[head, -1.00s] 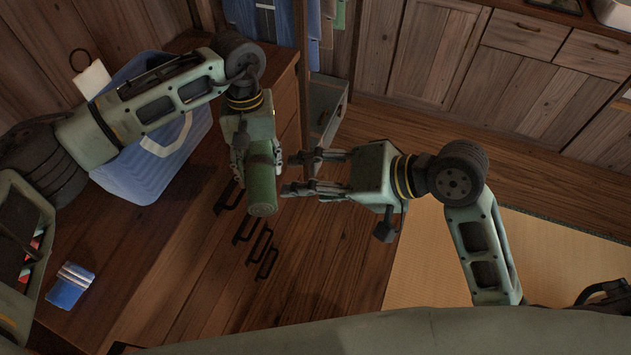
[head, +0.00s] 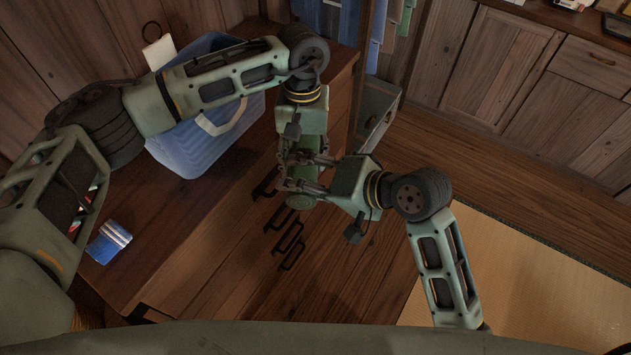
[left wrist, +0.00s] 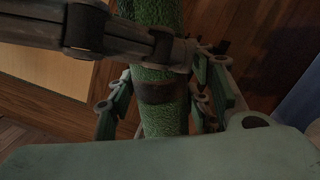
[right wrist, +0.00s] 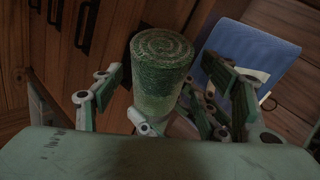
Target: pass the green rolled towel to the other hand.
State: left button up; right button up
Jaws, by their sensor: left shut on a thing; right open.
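The green rolled towel (head: 299,201) hangs in the air over the wooden cabinet, its lower end showing in the head view. My left gripper (head: 303,150) is shut on it from above; its fingers flank the towel (left wrist: 160,118) in the left wrist view. My right gripper (head: 296,172) is open, coming from the right with its fingers around the towel below the left gripper. In the right wrist view the towel's spiral end (right wrist: 162,52) stands between the spread right fingers (right wrist: 168,88). A right finger crosses in front of the towel in the left wrist view.
A blue bin (head: 190,150) with a pale handle stands on the cabinet at the left. A small blue packet (head: 108,242) lies near the cabinet's front left. Dark handles (head: 283,230) show below the grippers. Tatami (head: 500,280) is at the right.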

jog(key=c, duration=1.1)
pick_arm(q)
jog(key=o, duration=1.3)
pick_arm(e)
jog(key=shift+r, duration=0.1)
jog(key=shift+c, duration=1)
pick_arm(q)
jog(key=shift+r, duration=0.1)
